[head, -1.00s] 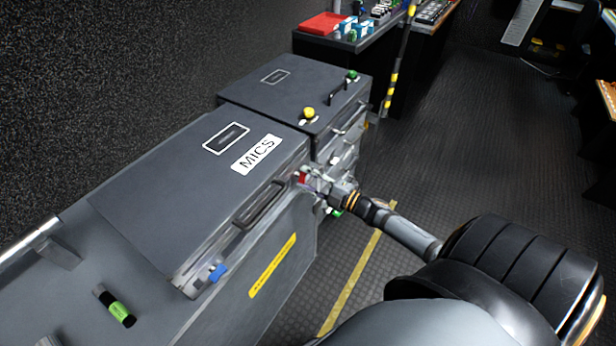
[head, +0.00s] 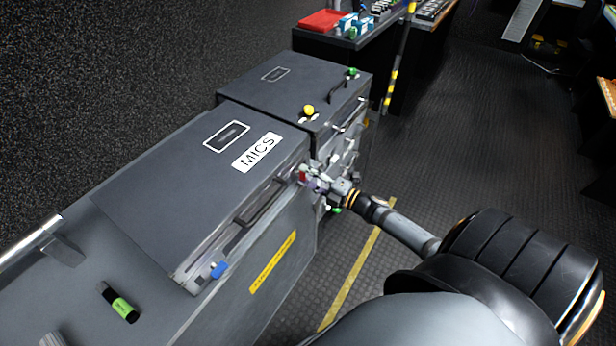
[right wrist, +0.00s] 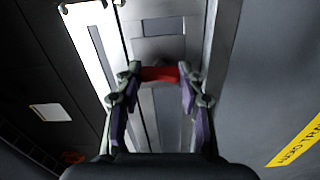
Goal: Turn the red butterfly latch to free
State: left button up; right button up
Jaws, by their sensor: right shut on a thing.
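The red butterfly latch (head: 303,176) is on the front of the grey case labelled MICS (head: 190,185), near its right corner. In the right wrist view the red latch (right wrist: 160,74) lies between the two fingertips, across the metal edging. My right gripper (head: 313,182) is at the latch and shut on it; it also shows in the right wrist view (right wrist: 158,84) with a finger on each side of the red part. The fingers cover part of the latch in the head view. My left gripper is not in view.
A blue latch (head: 218,269) is on the same case front, nearer me. A second grey case (head: 290,85) with a yellow knob (head: 308,111) stands behind. A green-banded black cylinder (head: 118,304) lies at lower left. The floor (head: 440,170) to the right is open.

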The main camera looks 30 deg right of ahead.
jog(key=o, duration=1.2)
jog(key=shift+c, duration=0.2)
jog(key=v, duration=1.2)
